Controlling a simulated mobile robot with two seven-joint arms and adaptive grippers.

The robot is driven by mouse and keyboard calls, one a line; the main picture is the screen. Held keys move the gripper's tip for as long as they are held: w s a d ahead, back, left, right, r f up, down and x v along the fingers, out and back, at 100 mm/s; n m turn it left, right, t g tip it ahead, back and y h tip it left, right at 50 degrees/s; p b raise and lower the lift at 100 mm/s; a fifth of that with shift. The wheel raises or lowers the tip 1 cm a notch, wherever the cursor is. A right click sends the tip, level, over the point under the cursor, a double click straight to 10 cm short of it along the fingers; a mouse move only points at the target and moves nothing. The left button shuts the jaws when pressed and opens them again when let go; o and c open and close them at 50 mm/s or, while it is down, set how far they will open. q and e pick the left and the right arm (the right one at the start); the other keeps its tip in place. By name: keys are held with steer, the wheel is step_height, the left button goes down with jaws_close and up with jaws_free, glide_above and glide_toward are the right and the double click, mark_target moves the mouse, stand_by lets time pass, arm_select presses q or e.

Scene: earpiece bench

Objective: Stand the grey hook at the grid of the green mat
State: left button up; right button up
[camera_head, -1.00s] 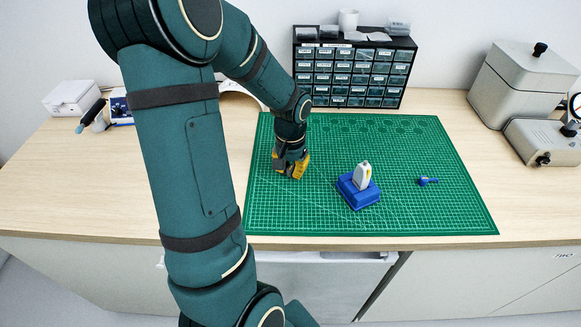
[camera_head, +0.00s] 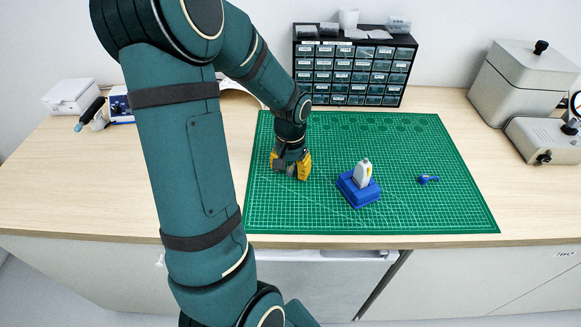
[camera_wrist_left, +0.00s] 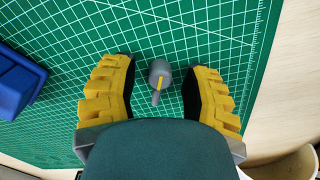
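The green mat (camera_head: 400,150) with its white grid lies on the bench. My left gripper (camera_head: 290,166) is low over the mat's left part, with its yellow fingers spread. In the left wrist view, a small grey piece (camera_wrist_left: 160,70), which looks like the grey hook, is between the open fingers (camera_wrist_left: 160,82), with a gap on both sides. It has a round end, a thin stem and a yellow stripe. I cannot tell for sure whether it stands upright. In the head view the gripper hides it. My right gripper is not in view.
A blue block (camera_head: 358,193) holding a pale grey earpiece (camera_head: 363,174) stands right of the gripper. A small blue piece (camera_head: 428,179) lies farther right. A drawer cabinet (camera_head: 352,75) stands behind the mat. The mat's far right is clear.

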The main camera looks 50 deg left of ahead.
mark_target(291, 168)
arm_select(q)
step_height(291, 168, up, 12)
stand_by(0.6)
